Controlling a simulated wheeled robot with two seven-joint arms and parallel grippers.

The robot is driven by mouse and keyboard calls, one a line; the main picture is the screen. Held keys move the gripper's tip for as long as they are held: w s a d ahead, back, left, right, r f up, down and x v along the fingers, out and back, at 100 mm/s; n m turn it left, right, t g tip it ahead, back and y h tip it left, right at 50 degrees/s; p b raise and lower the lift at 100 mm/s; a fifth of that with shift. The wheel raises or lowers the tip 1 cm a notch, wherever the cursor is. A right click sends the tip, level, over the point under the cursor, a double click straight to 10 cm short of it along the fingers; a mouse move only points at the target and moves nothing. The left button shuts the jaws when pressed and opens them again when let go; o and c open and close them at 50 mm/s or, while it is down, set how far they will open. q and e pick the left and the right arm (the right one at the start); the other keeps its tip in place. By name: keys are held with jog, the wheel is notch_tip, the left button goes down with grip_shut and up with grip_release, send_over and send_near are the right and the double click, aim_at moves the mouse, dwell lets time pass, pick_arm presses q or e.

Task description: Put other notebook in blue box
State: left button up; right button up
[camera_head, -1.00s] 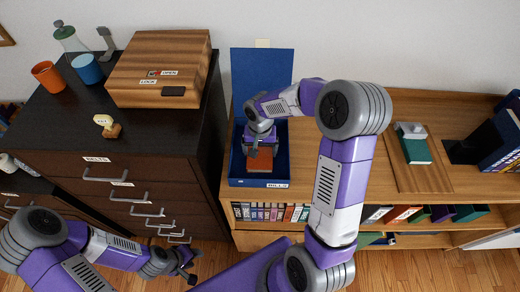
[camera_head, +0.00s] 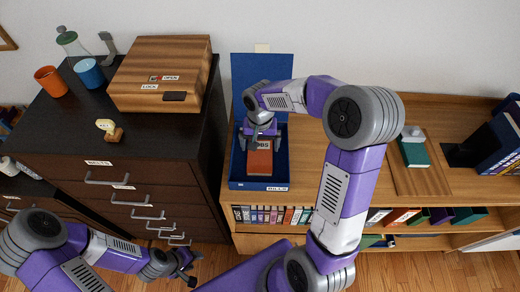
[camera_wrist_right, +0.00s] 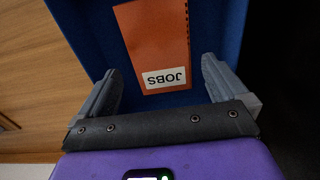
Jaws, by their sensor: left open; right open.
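The blue box (camera_head: 283,165) stands open on the wooden shelf top, its lid raised at the back. My left gripper (camera_head: 190,270) is open and empty at lower left, low over the floor.
A dark drawer cabinet (camera_head: 110,145) stands left of the box, carrying a wooden case (camera_head: 160,65), cups and a small stamp-like object. Blue binders (camera_head: 498,140) stand at the far right. My right arm crosses the shelf top between the box and the green notebook.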

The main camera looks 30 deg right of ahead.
aim_at(260, 155)
pick_arm(q)
jog(key=shift+r+p, duration=0.45)
jog(key=shift+r, duration=0.1)
pick_arm(e)
notch_tip(260, 155, up, 7)
jog(key=shift+f, duration=0.2)
